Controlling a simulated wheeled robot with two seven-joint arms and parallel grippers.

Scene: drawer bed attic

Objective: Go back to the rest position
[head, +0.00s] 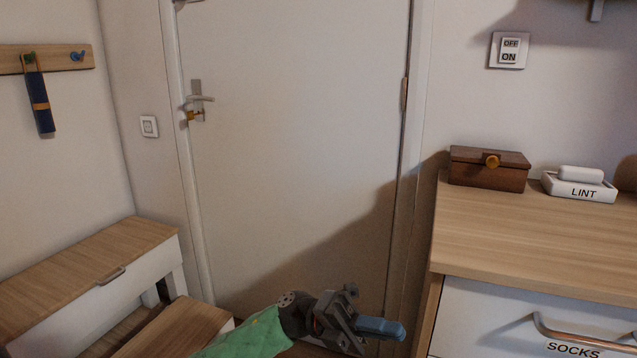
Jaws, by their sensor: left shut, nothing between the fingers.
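My left gripper (388,329) is at the bottom centre of the head view, in front of the lower part of the white door (300,150). Its fingers are closed together and empty, pointing right toward the dresser. A green quilted sleeve (248,338) covers my left arm behind it. My right gripper is not in the head view.
A wooden dresser (540,235) with a drawer labelled SOCKS stands at right, bearing a brown box (489,169) and a white LINT tray (578,188). A wood-topped bench (90,258) stands at left. A blue item (39,103) hangs from a wall rack.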

